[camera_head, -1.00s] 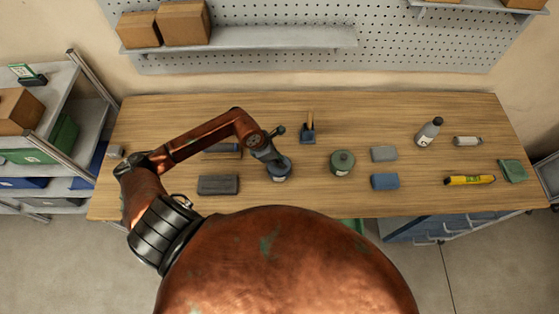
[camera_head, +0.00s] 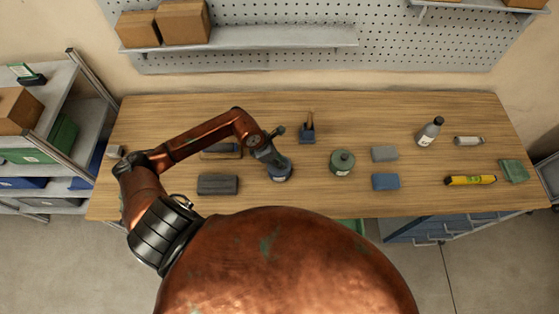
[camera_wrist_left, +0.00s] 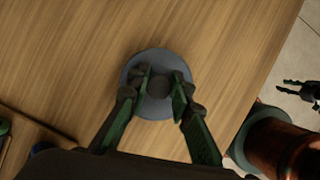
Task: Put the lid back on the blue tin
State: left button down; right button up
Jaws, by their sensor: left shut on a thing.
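The blue tin (camera_head: 280,177) stands upright on the workbench, with a pale label low on its front. My left gripper (camera_head: 271,156) is directly over it and hides much of its top. In the left wrist view the round blue-grey lid (camera_wrist_left: 157,61) lies under my left gripper (camera_wrist_left: 160,88), whose fingers are shut on its dark knob. The lid is over the tin and covers it from above; I cannot tell whether it is fully seated. At the right of the wrist view a small dark gripper (camera_wrist_left: 300,92), seemingly my right one, hangs past the bench edge; its jaw state is unclear.
A green tin (camera_head: 342,163) stands right of the blue tin. A dark grey block (camera_head: 218,185) lies left, and a blue holder (camera_head: 308,135) stands behind.

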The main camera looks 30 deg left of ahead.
dwell(0.7)
dwell(0.3)
pick_arm(q)
jog(key=c, duration=1.7)
grip_release()
jog(key=shift+o, duration=0.8)
jog(key=o, duration=0.4)
jog(key=shift+r, duration=0.15)
jog(key=shift+r+p, duration=1.55)
jog(key=shift+r, duration=1.85)
